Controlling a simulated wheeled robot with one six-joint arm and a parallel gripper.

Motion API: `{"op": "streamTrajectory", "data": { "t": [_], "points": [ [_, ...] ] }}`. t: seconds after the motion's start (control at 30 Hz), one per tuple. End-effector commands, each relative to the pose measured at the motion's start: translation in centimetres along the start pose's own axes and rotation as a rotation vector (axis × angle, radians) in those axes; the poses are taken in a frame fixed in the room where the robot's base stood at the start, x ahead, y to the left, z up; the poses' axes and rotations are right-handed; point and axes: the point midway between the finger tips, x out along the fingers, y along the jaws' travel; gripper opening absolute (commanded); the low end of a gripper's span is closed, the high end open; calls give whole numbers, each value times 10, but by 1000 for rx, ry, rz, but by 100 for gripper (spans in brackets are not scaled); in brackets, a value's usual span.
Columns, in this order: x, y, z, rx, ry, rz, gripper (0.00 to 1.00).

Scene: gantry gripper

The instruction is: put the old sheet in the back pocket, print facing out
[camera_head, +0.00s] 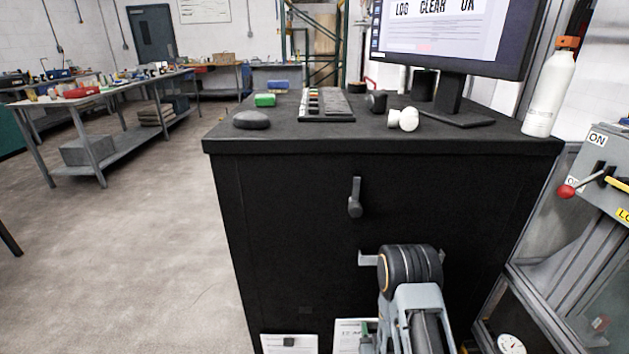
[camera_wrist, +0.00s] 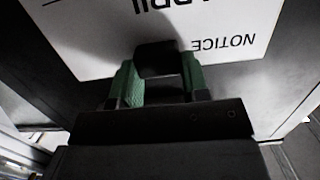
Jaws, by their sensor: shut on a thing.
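A white sheet (camera_wrist: 110,35) fills the upper part of the wrist view, its print facing the camera. The word NOTICE reads upside down, and a cropped word looks like APRIL. My gripper (camera_wrist: 157,82) has green pads closed on a small black block (camera_wrist: 156,57) at the sheet's edge. I cannot tell how block and sheet are joined. In the head view a white sheet (camera_head: 347,328) shows beside my gripper (camera_head: 369,331), low before the black cabinet, mostly cut off. Another white sheet (camera_head: 287,346) with a dark clip-like piece is left of it. No pocket can be made out.
The black cabinet (camera_head: 290,200) has a hook-like handle (camera_head: 355,198) on its front. On top are a monitor (camera_head: 450,50), a white bottle (camera_head: 548,95) and small items. A lever panel (camera_head: 600,170) stands close at right. The floor (camera_head: 130,260) at left is clear.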

Motion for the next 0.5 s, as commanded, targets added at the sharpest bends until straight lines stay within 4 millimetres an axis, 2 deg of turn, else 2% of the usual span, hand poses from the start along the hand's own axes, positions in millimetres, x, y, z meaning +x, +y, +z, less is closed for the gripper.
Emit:
{"op": "streamTrajectory", "data": {
  "t": [0.03,0.4,0.5],
  "points": [
    [6,0,41,0,1,-1,4],
    [27,-1,177,0,1,-2,4],
    [31,-1,205,0,1,-2,4]
  ]
}}
